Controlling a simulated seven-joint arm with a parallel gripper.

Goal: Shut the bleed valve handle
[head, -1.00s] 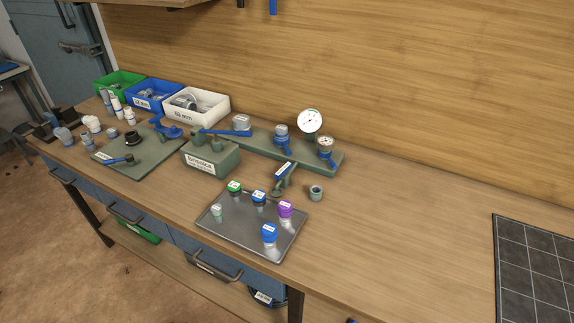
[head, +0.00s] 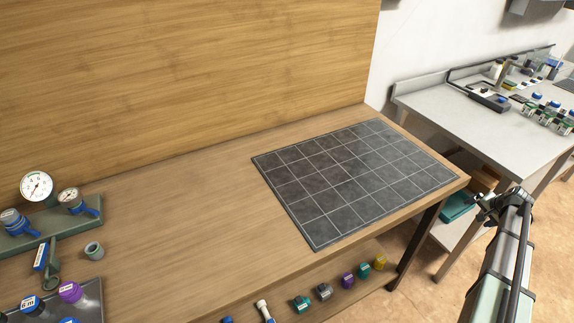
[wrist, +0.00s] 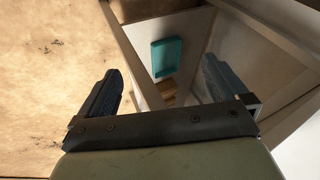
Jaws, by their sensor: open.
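The green manifold (head: 75,222) shows at the left edge of the head view, cut off by the frame. A blue handle with a white label (head: 40,257) sits on its front branch. Another blue handle (head: 90,211) is under the small gauge, and a blue valve part (head: 20,227) is farther left. I cannot tell which is the bleed valve handle. My gripper (head: 482,203) is at the far right of the head view, beyond the bench's right end and far from the manifold. In the wrist view my gripper (wrist: 163,80) is open and empty, over the floor and a shelf.
A dark gridded mat (head: 350,180) covers the bench's right end. Bare wood lies between it and the manifold. A grey fitting (head: 94,250) and a metal tray (head: 92,296) with caps are near the manifold. A second table (head: 470,120) stands right; a teal bin (wrist: 167,57) is below.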

